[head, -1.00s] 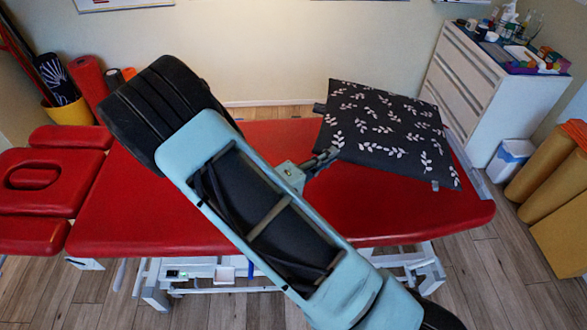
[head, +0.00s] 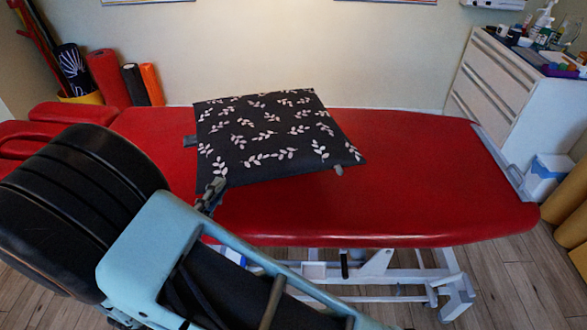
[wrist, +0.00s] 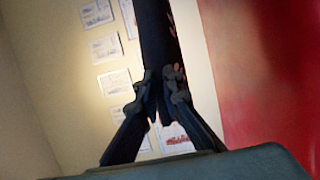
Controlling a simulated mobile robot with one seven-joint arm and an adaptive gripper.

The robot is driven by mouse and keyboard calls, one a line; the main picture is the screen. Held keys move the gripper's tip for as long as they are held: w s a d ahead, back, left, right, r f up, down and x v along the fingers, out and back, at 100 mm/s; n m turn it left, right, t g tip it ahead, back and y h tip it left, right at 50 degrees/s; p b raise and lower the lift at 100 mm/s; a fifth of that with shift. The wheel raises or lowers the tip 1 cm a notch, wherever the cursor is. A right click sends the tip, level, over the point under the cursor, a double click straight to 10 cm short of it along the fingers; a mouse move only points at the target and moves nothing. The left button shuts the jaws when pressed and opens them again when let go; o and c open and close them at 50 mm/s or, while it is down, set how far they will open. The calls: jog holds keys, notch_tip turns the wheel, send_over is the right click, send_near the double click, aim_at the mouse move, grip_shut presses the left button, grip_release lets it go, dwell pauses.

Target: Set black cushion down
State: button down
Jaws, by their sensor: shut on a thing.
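The black cushion (head: 270,140) with white leaf sprigs is over the left-middle part of the red treatment table (head: 430,170) in the head view. My gripper (head: 212,190) is at its near left corner, shut on its edge. In the wrist view my gripper (wrist: 163,85) pinches the cushion (wrist: 157,35), which shows nearly edge-on as a dark strip. A pale strip separates it from the red table (wrist: 260,70) there, so it looks held above the top. The gap's height is hard to judge.
The table's right half is bare. Rolls (head: 104,75) stand behind its left end. A white drawer cabinet (head: 500,85) with bottles and a small white bin (head: 546,175) stand at the right. Papers (wrist: 105,47) hang on the wall.

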jog(key=s+a+f+n+y+b, duration=0.1)
jog(key=s+a+f+b, duration=0.1)
jog(key=s+a, duration=0.15)
jog(key=b, duration=0.2)
send_over(265, 231)
jog(key=shift+t, duration=0.3)
jog(key=f, duration=0.5)
jog(key=a+f, duration=0.1)
jog(key=f, duration=0.2)
jog(key=shift+s+f, duration=0.1)
jog(key=shift+f, duration=0.05)
jog(key=shift+d+f, duration=0.25)
jog(key=shift+f, duration=0.8)
jog(key=shift+d+f, duration=0.25)
jog(key=shift+f, duration=0.8)
jog(key=c, duration=2.4)
grip_release()
jog(key=v, duration=1.1)
jog(key=shift+s, duration=0.4)
